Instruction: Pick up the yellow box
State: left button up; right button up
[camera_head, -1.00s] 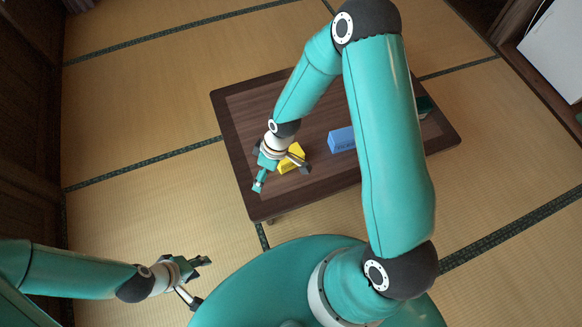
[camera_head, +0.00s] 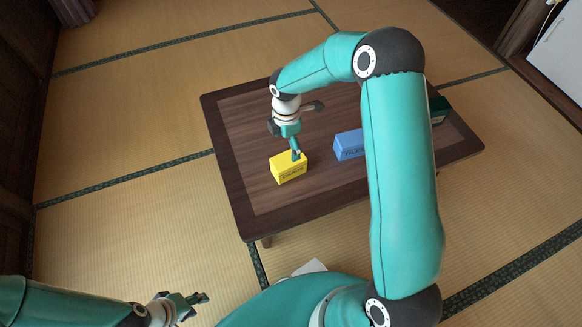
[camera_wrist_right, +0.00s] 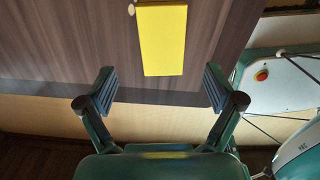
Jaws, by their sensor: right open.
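The yellow box (camera_head: 289,168) sits on the dark wooden low table (camera_head: 237,190), left of the blue box. My right gripper (camera_head: 294,153) hangs over the table just behind the yellow box; one finger overlaps the box's top edge in the head view. In the right wrist view the right gripper (camera_wrist_right: 160,90) is open and empty, its two fingers wide apart, with the yellow box (camera_wrist_right: 162,40) lying beyond and between them. My left gripper (camera_head: 195,300) is at the lower left, away from the table; its jaws are too small to read.
A blue box (camera_head: 349,145) stands on the table right of the yellow box. A dark green thing (camera_head: 438,109) is at the table's right end, partly hidden by my right arm. The table's left part is clear. Tatami floor surrounds it.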

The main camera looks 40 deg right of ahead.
aim_at(289, 159)
notch_tip(289, 159, down, 6)
jog(key=shift+r+b, duration=0.25)
jog(key=shift+b, duration=0.4)
jog(key=f, duration=0.1)
jog(key=f+b, duration=0.2)
jog(key=f, duration=0.1)
jog(key=shift+s+d, duration=0.1)
jog(key=shift+s, duration=0.15)
jog(key=shift+f, duration=0.55)
jog(key=c, duration=1.3)
jog(key=shift+r, duration=0.1)
jog(key=shift+c, duration=0.3)
